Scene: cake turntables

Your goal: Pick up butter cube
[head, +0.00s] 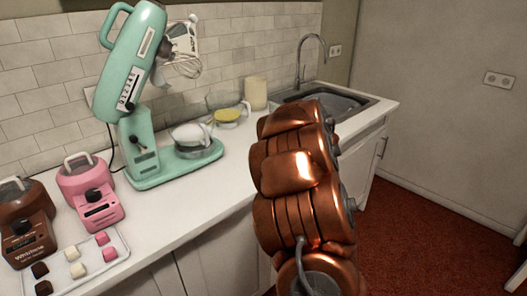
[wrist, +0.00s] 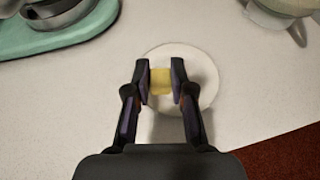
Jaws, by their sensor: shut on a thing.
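The butter cube (wrist: 161,81) is a small yellow block in the wrist view. My gripper (wrist: 161,82) is shut on it, with one dark finger on each side. A round white plate (wrist: 207,73) lies directly below or behind the cube in this view. I cannot tell whether the cube touches the plate. In the head view my gripper, the cube and the plate do not show; my copper arm covers that part of the counter.
A mint-green stand mixer (head: 135,75) with a bowl stands on the white counter (head: 190,205). Beside it are a bowl of yellow content (head: 228,115), a sink (head: 335,100), a pink machine (head: 90,192), a brown machine (head: 26,228) and a tray (head: 92,273) of small cubes.

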